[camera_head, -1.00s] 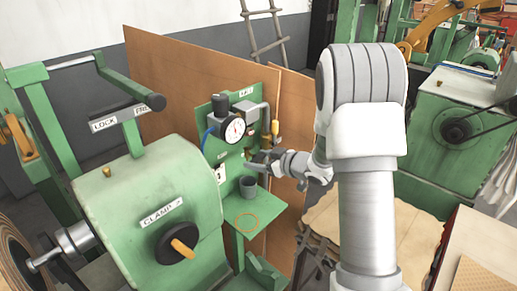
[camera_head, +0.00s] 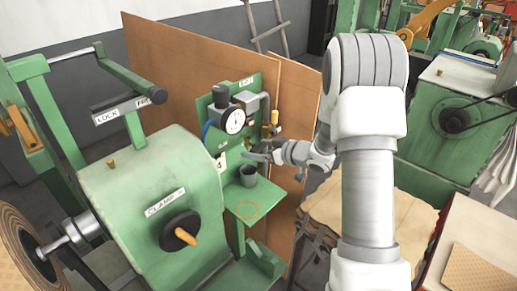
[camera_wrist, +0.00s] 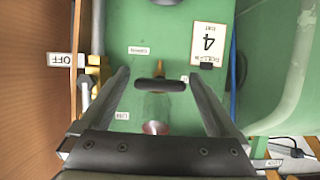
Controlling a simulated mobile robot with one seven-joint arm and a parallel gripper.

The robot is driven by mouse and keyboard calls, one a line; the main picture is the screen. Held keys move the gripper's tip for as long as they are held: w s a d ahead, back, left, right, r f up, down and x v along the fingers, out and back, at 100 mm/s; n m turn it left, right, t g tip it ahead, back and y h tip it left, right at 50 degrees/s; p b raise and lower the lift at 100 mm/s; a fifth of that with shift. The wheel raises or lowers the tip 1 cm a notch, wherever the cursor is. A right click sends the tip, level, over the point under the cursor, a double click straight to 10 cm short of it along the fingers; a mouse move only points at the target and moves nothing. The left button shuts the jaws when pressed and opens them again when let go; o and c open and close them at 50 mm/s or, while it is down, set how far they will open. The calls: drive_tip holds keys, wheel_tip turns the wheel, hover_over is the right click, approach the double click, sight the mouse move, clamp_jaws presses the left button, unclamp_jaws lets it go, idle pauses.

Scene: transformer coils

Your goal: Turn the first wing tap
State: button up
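A dark wing tap (camera_wrist: 160,84) shows in the wrist view as a short black bar on the green panel (camera_wrist: 150,30). My gripper (camera_wrist: 160,80) is open, with one finger on each side of the tap and a gap to both. I cannot tell how deep the fingertips reach along the tap. In the head view my gripper (camera_head: 260,155) is at the front of the green panel, below the pressure gauge (camera_head: 232,121), and hides the tap there. I cannot tell whether this is the first tap.
Brass fittings (camera_head: 272,125) stick out at the panel's right. A large green winding machine (camera_head: 150,180) is to the left. Brown boards (camera_head: 180,70) stand behind the panel.

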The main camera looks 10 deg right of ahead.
drive_tip(key=v, duration=1.7)
drive_tip(key=shift+r+b, duration=0.15)
drive_tip(key=shift+b, duration=0.15)
drive_tip(key=shift+s+d, duration=0.1)
